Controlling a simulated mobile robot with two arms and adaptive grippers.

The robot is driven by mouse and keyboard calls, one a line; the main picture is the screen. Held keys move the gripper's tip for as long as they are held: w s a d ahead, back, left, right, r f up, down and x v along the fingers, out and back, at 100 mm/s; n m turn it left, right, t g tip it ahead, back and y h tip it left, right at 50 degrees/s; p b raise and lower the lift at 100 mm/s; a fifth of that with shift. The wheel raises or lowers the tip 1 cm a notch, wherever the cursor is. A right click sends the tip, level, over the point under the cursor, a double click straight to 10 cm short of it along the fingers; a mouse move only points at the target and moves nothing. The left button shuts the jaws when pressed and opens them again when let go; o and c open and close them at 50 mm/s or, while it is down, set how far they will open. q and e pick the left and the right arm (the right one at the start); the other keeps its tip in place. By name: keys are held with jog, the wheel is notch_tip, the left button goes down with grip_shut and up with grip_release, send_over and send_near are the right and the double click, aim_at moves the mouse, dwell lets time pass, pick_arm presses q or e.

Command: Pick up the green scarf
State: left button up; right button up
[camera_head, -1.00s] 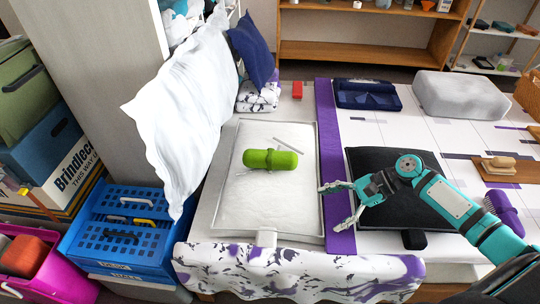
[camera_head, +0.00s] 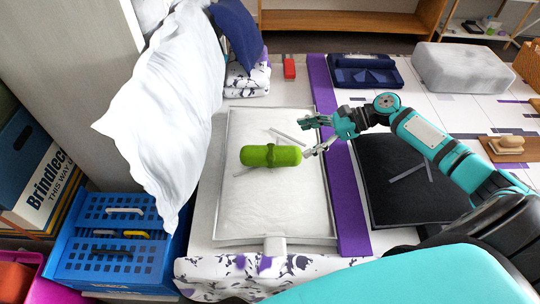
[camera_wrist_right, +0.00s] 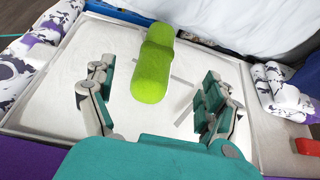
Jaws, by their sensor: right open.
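The green scarf (camera_head: 270,156) is a rolled bundle with a band around its middle. It lies on the white padded tray (camera_head: 270,205) on the table. My right gripper (camera_head: 304,138) is open and empty, just right of the scarf's right end. In the right wrist view the scarf (camera_wrist_right: 152,62) lies ahead of the gripper (camera_wrist_right: 155,112), lengthwise between the lines of the two open fingers, with its near end closest. The fingers do not appear to touch it. My left gripper is not in view.
A white cloth (camera_head: 165,110) hangs left of the tray. A blue basket (camera_head: 115,238) stands at lower left. A purple strip (camera_head: 347,200) and a black pad (camera_head: 400,185) lie to the right. A navy folded item (camera_head: 363,72) and a red object (camera_head: 289,68) lie behind.

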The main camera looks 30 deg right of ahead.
aim_at(273, 149)
jog(key=b+x, duration=0.1)
jog(key=x, duration=0.5)
jog(key=b+x, duration=0.1)
jog(key=x, duration=0.4)
jog(key=shift+s+a+r, duration=0.1)
jog(key=shift+a, duration=0.2)
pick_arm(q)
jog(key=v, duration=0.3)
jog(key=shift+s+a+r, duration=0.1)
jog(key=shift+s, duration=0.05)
